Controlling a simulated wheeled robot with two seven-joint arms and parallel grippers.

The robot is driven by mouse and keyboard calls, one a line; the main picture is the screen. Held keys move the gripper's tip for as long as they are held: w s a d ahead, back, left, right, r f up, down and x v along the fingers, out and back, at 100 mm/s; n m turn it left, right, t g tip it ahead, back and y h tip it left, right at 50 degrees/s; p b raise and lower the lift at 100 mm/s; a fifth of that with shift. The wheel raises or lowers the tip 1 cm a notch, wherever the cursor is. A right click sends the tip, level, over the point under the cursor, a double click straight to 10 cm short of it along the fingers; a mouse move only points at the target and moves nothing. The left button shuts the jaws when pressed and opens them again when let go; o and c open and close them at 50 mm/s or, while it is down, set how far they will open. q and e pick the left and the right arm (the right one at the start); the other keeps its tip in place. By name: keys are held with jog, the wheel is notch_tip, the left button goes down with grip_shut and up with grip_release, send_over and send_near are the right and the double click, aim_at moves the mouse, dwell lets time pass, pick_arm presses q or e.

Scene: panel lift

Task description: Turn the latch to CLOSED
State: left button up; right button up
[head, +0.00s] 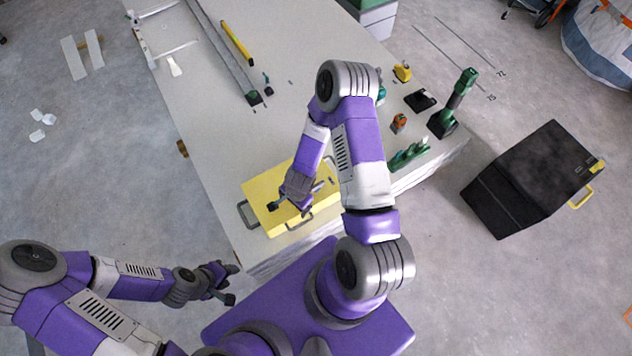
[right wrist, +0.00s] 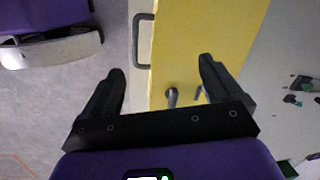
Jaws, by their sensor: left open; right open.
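A yellow panel (head: 258,193) with grey handles lies at the near end of the pale table. It also fills the upper middle of the right wrist view (right wrist: 205,35). There a dark grey latch lever (right wrist: 172,97) stands on it, between my open fingers and close to the gripper body; its setting cannot be read. My right gripper (head: 288,207) is open and empty over the panel, and its spread fingers show in the right wrist view (right wrist: 160,72). In the head view my right arm hides part of the panel. My left gripper (head: 234,284) is open and empty, left of the table's near end.
A black case (head: 530,180) stands on the floor at right. The table's left middle is clear.

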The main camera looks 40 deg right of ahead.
jog(key=w+d+f+m+h, duration=0.1)
jog(key=w+d+f+m, duration=0.15)
jog(key=d+m, duration=0.45)
jog(key=m+g+b, duration=0.1)
jog(key=m, duration=1.2)
send_over(317, 184)
jog(key=shift+s+a+f, duration=0.25)
jog(key=shift+a+f, duration=0.05)
jog(key=shift+a, duration=0.05)
jog(key=shift+w+d+f+m+b, duration=0.15)
jog(key=shift+d+m+b, duration=0.2)
jog(key=shift+m, duration=0.35)
notch_tip(317, 184, down, 7)
jog(key=b, duration=0.3)
jog(key=shift+f, duration=0.15)
jog(key=shift+c, duration=0.4)
jog(key=c, duration=1)
